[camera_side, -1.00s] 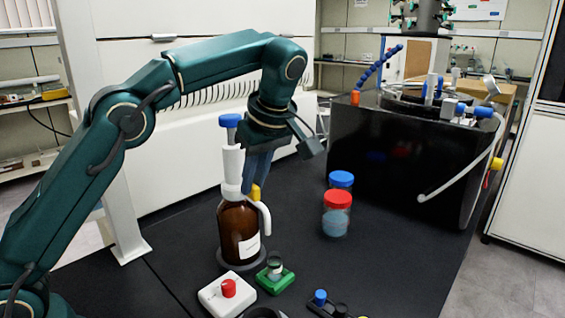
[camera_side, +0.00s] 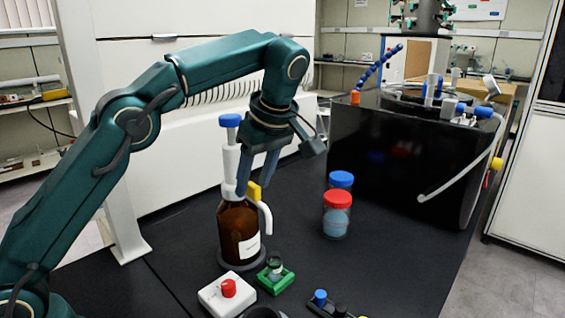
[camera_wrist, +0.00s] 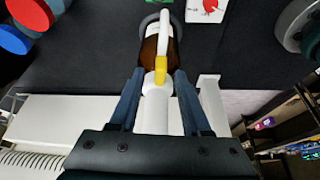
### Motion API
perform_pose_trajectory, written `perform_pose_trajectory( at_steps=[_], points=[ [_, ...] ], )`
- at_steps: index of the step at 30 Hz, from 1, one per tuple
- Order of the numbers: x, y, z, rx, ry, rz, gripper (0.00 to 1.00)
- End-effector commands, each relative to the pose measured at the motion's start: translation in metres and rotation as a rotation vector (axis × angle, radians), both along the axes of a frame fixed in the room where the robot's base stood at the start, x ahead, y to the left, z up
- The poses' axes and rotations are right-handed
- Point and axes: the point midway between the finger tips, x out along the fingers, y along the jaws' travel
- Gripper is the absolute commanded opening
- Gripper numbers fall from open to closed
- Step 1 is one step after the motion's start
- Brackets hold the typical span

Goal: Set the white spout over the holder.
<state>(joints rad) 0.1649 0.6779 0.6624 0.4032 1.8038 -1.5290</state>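The white spout (camera_side: 265,214) curves down from the yellow piece (camera_side: 254,191) on the white dispenser pump (camera_side: 230,165), atop a brown bottle (camera_side: 238,235). In the wrist view the spout (camera_wrist: 166,27) points up the picture, away from me. The green holder (camera_side: 275,281) carries a small vial (camera_side: 275,264) on the table, in front of the bottle and slightly right of the spout. My gripper (camera_side: 256,185) is open at the yellow piece. In the wrist view my gripper's fingers (camera_wrist: 159,76) stand apart on either side of it, with visible gaps.
A white box with a red knob (camera_side: 228,290) stands left of the holder. Red-lidded (camera_side: 337,215) and blue-lidded (camera_side: 341,180) jars stand to the right. A black apparatus (camera_side: 395,160) fills the back right. Table between jars and holder is clear.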

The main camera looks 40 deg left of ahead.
Motion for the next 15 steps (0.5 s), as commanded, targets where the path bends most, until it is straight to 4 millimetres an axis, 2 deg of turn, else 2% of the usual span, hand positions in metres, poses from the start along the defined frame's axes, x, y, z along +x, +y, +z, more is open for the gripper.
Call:
perform_pose_trajectory(
  at_steps=[7,15],
  points=[
    [-0.003,0.001,0.001,0.000,-0.001,-0.037,0.47],
    [-0.012,0.002,0.001,0.001,-0.001,-0.165,0.47]
  ],
)
